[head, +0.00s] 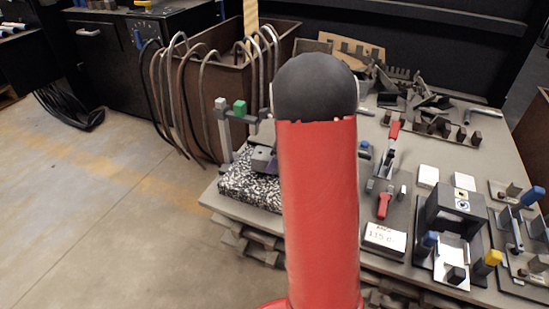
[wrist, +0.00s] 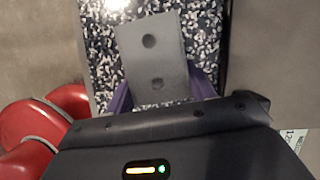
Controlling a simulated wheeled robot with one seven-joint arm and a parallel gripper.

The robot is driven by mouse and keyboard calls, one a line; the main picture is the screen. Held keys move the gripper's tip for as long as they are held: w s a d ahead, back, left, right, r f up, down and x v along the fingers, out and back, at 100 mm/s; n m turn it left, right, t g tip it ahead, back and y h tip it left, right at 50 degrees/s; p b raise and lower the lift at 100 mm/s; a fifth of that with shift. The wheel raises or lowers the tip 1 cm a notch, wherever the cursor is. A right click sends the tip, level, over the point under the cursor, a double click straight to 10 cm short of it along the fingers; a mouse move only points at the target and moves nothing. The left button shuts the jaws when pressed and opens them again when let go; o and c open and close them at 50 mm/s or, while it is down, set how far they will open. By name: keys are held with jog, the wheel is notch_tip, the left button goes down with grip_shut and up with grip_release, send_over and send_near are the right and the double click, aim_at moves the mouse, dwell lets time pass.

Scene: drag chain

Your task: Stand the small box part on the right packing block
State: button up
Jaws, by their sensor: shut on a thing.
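A grey box part (wrist: 153,50) with two dark round holes shows in the wrist view between the purple fingers of my gripper (wrist: 162,90), which is shut on it. In the head view the grey part (head: 261,155) and my gripper (head: 270,166) show just left of my red arm, which hides much of them. A black-and-white speckled block (head: 240,187) lies under them at the table's left corner. It also fills the background of the wrist view (wrist: 105,60). I cannot tell whether the part touches it.
A grey post with a green-topped arm (head: 239,108) stands at the speckled block's far left side. A brown bin (head: 215,75) with bent hoses is behind. White pads (head: 428,176), a black fixture (head: 455,205), a red-handled clamp (head: 384,205) and a label card (head: 385,237) occupy the right of the table.

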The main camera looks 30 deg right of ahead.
jog(key=shift+d, duration=0.1)
jog(key=shift+s+d, duration=0.8)
jog(key=shift+s, duration=0.3)
jog(key=shift+s+d, duration=0.8)
jog(key=shift+s, duration=0.25)
jog(key=shift+r, duration=0.2)
notch_tip(320, 180, up, 7)
jog(key=p, duration=0.6)
jog(key=shift+f+p, duration=0.15)
jog(key=shift+p, duration=0.2)
